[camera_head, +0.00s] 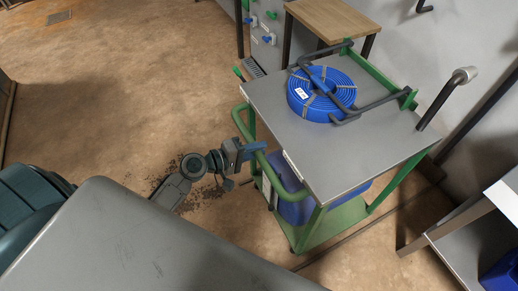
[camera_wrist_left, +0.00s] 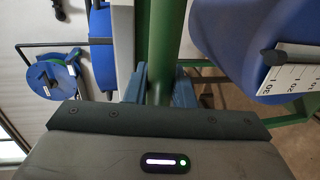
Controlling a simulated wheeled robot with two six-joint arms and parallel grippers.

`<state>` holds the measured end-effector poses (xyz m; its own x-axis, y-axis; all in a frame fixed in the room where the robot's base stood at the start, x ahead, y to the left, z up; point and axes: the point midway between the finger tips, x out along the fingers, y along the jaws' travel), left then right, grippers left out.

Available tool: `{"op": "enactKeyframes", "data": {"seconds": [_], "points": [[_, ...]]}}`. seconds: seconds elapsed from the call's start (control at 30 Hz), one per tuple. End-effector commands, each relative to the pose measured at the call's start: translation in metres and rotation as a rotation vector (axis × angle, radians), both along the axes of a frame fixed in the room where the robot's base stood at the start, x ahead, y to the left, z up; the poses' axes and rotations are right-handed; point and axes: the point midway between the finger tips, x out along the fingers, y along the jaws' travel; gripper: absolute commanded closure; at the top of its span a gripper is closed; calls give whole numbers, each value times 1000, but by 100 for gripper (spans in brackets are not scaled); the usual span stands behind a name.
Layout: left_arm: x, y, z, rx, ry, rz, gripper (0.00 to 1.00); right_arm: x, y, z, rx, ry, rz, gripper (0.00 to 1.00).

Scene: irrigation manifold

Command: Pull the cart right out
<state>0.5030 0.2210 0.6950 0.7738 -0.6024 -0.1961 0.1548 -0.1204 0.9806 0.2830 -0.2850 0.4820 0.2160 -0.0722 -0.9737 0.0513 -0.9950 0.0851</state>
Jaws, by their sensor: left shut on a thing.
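The cart (camera_head: 360,155) has a grey top and a green frame, and it stands upright on the brown floor. A green handle (camera_head: 280,178) runs along its left side. My left gripper (camera_head: 250,151) is shut on this handle. In the left wrist view the green handle bar (camera_wrist_left: 161,45) passes between the two blue fingers (camera_wrist_left: 158,90). A coil of blue hose (camera_head: 308,105) lies on the cart top, with dark bent bars across it. A blue bin (camera_head: 296,211) sits on the lower green shelf (camera_head: 340,222), partly hidden by the top. My right gripper is not in view.
A wooden-topped stand (camera_head: 335,18) is close behind the cart, before a grey wall with valves (camera_head: 268,39). At the right a grey shelf unit (camera_head: 455,225) holds a blue container (camera_head: 501,273). Open floor (camera_head: 120,110) lies left of the cart.

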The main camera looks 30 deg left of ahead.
Motion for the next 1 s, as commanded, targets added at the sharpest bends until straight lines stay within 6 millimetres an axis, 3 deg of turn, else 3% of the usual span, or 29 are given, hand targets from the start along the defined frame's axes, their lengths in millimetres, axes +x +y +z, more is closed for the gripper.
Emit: {"op": "enactKeyframes", "data": {"seconds": [0.27,0.3,0.4,0.83,1.0], "points": [[-3,1,-4,6,9,-2,100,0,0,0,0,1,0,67],[-3,1,-4,6,10,-2,72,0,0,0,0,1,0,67],[-3,1,-4,5,9,-2,57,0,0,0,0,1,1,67],[-11,8,-1,6,5,-2,57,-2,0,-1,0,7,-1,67],[-31,23,2,8,6,-3,57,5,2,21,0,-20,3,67]]}}
